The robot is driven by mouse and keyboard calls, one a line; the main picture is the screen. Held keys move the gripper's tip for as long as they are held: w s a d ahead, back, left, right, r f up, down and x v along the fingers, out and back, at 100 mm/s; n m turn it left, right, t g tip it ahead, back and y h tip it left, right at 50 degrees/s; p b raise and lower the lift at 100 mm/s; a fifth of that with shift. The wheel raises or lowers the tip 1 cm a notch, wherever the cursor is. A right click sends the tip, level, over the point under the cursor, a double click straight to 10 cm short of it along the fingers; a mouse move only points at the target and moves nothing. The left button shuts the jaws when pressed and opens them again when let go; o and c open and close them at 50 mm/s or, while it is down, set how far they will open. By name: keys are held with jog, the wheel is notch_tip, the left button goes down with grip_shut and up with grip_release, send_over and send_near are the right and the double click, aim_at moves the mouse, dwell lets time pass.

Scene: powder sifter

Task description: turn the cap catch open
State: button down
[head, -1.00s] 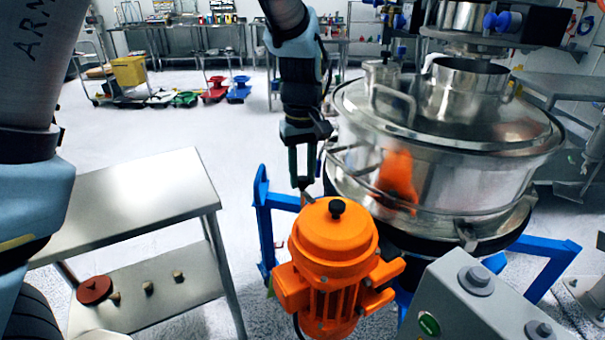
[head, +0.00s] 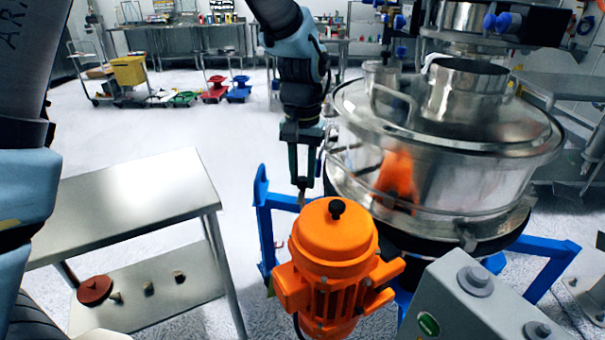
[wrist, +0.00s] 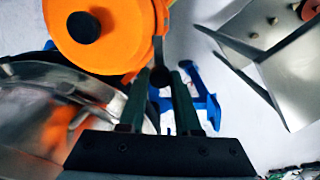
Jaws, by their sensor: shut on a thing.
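The steel sifter (head: 450,185) stands at the right in the head view, with a clear lid rim and its orange motor (head: 335,245) in front. My gripper (head: 301,190) points down left of the sifter, just behind the motor. In the wrist view, my gripper (wrist: 163,78) has its two green fingers around a dark knob on a thin metal rod, which I take as the cap catch (wrist: 160,77). It is shut on that knob. In the head view the motor and fingers hide most of the catch.
The blue frame (head: 264,215) stands close beside my fingers. A steel table (head: 130,205) is at the left, with small parts on its lower shelf. A grey control box (head: 470,310) is at the front right. Open floor lies behind my gripper.

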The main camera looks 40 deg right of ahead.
aim_at(302, 178)
jog(key=m, duration=0.5)
jog(key=shift+r+m+p, duration=0.1)
jog(key=shift+m+p, duration=0.2)
jog(key=shift+p, duration=0.1)
jog(key=shift+m+p, duration=0.6)
jog(key=shift+m, duration=1.6)
jog(key=c, duration=0.6)
grip_release()
notch_tip(302, 178, up, 11)
jog(key=b, duration=0.2)
jog(key=shift+f, duration=0.2)
